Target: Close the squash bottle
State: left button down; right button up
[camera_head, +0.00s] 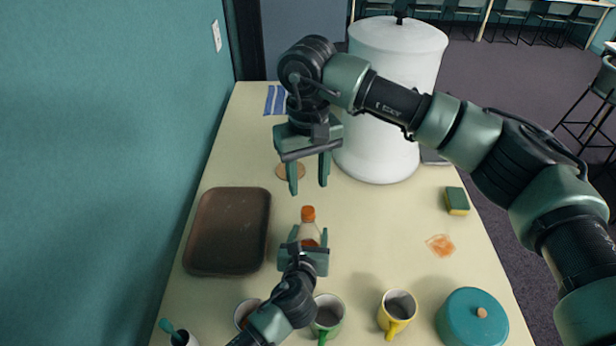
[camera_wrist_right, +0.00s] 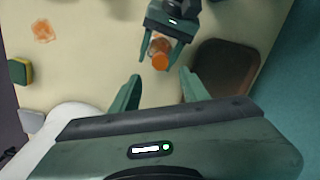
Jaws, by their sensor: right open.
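The squash bottle (camera_head: 310,236) is clear with orange contents and an orange cap (camera_head: 308,213) at its top. My left gripper (camera_head: 308,232) comes from the front with one finger on each side of the bottle and looks shut on it; its lower body is hidden. In the right wrist view the cap (camera_wrist_right: 160,62) shows between and beyond my right fingers, with the left gripper (camera_wrist_right: 161,46) around the bottle. My right gripper (camera_head: 308,187) is open and empty, pointing down, apart from the cap and behind it in the head view. I cannot tell whether the cap is tight.
A brown tray (camera_head: 262,232) lies left of the bottle by the wall. A large white container (camera_head: 385,150) stands behind right. A green mug (camera_head: 336,309), yellow mug (camera_head: 398,320) and teal pot (camera_head: 470,325) are in front. A sponge (camera_head: 456,200) lies right.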

aim_at(308, 210)
dwell(0.3)
jog(key=shift+f, duration=4.05)
